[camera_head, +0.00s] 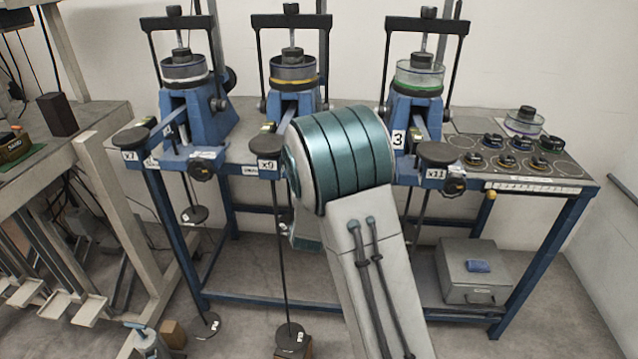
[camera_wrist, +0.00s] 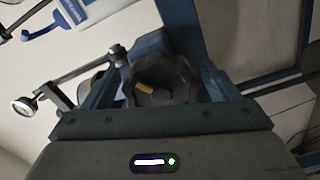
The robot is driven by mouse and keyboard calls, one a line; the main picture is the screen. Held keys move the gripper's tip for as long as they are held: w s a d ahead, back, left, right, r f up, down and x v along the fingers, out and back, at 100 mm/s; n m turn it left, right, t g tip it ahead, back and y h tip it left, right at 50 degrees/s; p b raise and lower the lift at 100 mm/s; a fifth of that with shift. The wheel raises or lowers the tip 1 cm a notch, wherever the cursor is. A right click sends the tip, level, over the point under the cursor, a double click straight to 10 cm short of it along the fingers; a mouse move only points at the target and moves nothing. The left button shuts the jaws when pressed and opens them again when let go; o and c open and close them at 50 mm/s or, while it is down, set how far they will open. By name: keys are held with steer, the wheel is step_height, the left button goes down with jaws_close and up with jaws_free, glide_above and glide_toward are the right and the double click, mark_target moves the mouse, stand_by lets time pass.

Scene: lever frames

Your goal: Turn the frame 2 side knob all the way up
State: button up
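Frame 2 is the middle blue stand (camera_head: 291,112), marked x9, in the head view. Its side knob is hidden there behind my arm. In the wrist view a black scalloped knob (camera_wrist: 160,84) with a small yellow-orange mark faces the camera. My gripper (camera_wrist: 162,92) is right at this knob, with a dark blue finger shape on its left and another on its right. I cannot tell whether the fingers touch it. In the head view my gripper is hidden behind my arm.
The x7 stand (camera_head: 205,118) is on the left, with its black knob (camera_head: 201,172). The x11 stand (camera_head: 413,108) is on the right, with its knob (camera_head: 453,185). Rods with weights hang below the table. A grey box (camera_head: 470,270) sits on the lower shelf.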

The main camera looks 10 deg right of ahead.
steer(key=shift+a, duration=0.3)
steer(key=v, duration=0.6)
steer(key=shift+b, duration=0.35)
